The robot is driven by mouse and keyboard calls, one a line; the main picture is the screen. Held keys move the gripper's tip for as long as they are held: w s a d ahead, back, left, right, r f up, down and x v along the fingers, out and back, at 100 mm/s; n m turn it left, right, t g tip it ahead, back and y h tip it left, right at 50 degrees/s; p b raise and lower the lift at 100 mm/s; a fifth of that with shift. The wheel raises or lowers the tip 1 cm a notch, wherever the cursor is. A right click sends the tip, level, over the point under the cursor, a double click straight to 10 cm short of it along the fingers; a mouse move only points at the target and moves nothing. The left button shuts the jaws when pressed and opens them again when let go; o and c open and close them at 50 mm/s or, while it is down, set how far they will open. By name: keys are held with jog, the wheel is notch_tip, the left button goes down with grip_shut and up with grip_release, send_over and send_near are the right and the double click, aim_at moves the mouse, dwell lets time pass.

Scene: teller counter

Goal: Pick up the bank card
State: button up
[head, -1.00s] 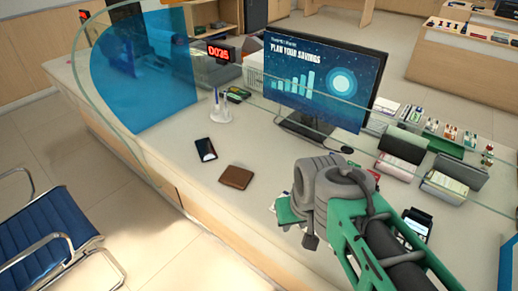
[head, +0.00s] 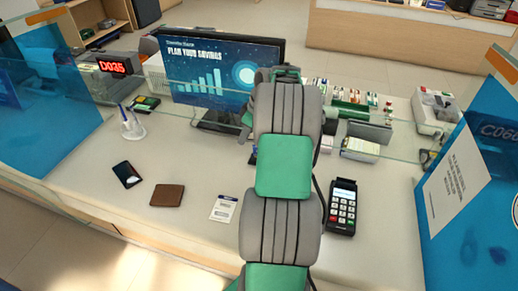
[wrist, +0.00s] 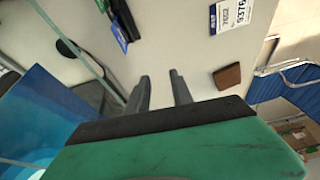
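My gripper (wrist: 160,76) shows in the wrist view with its two dark fingers apart and nothing between them, above the counter. In the head view my own arm hides it. I cannot clearly make out the bank card. A small blue and green flat piece (wrist: 118,35) lies beside a black object at the upper left of the wrist view; I cannot tell whether it is the card. A white slip with a blue top and printed digits (wrist: 230,14) lies at the upper right; it also shows left of my arm in the head view (head: 223,209).
A brown wallet (head: 167,195) and a dark phone (head: 127,174) lie left on the counter. A payment terminal (head: 342,207) stands right of my arm. A monitor (head: 215,75) stands behind the glass screen. Pens stand in a holder (head: 132,124).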

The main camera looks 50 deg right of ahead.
jog(key=s+d+f, duration=0.3)
jog(key=d+f, duration=0.1)
jog(key=d, duration=0.3)
jog(key=shift+n, duration=0.4)
jog(key=p+x, duration=0.1)
jog(key=x, duration=0.1)
jog(key=p+x, duration=0.1)
jog(key=x, duration=0.1)
jog(key=p+x, duration=0.1)
jog(key=x, duration=0.2)
jog(key=shift+w+d, duration=0.15)
jog(key=shift+d, duration=0.15)
jog(key=shift+c, duration=0.5)
grip_shut()
